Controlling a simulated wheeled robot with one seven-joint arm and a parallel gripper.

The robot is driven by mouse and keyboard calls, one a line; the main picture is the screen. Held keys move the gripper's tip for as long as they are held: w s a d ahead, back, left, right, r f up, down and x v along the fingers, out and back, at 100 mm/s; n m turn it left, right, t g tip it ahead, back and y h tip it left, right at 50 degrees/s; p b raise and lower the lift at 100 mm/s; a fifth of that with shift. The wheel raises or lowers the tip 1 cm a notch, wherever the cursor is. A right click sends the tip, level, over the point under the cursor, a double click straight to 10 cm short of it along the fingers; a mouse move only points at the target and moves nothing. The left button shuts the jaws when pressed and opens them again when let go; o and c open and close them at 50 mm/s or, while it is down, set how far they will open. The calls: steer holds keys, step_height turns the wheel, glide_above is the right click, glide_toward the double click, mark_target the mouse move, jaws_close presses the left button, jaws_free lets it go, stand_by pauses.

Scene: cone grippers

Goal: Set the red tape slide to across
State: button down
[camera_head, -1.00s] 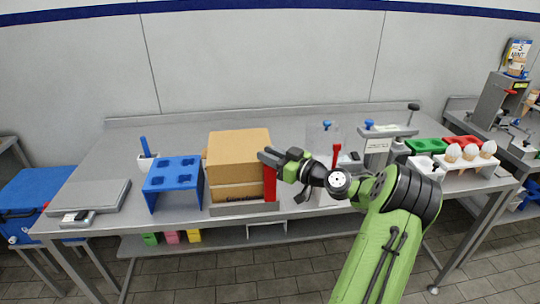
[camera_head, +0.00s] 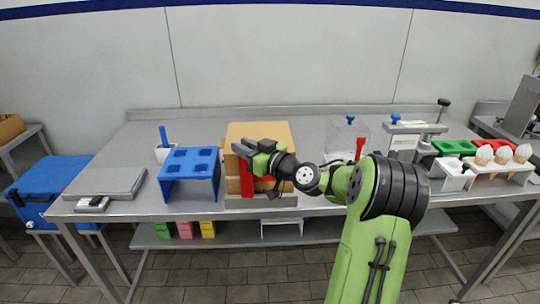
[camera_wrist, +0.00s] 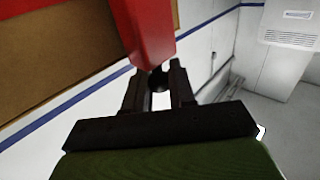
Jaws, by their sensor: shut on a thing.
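The red tape slide (camera_head: 247,181) stands upright at the front of the brown cardboard box (camera_head: 262,133), toward the box's left side. The box sits on a low grey base (camera_head: 262,201). My gripper (camera_head: 243,152) is at the top of the slide and is shut on it. In the wrist view the slide (camera_wrist: 147,28) reaches down to the fingertips (camera_wrist: 157,78), and the cardboard (camera_wrist: 60,50) lies to its left. My gripper and arm hide part of the box's front right.
A blue holder (camera_head: 190,164) stands close to the left of the box. A flat grey scale (camera_head: 105,184) is farther left. A red-handled thing (camera_head: 360,146) and a grey press (camera_head: 410,128) stand to the right. The table behind the box is clear.

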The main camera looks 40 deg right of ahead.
steer(key=shift+w+a+b, duration=0.25)
steer(key=shift+w+a, duration=0.35)
steer(key=shift+a, duration=0.35)
steer(key=shift+w+a+b, duration=0.2)
steer(key=shift+w+a, duration=0.4)
steer(key=shift+a, duration=0.35)
steer(key=c, duration=1)
jaws_free()
steer(key=shift+w+a, duration=0.15)
steer(key=s+d, duration=0.1)
steer(key=s, duration=0.4)
steer(key=s+d, duration=0.1)
steer(key=s, duration=0.4)
steer(key=s+d+b, duration=0.1)
steer(key=s, duration=0.4)
steer(key=shift+s, duration=0.3)
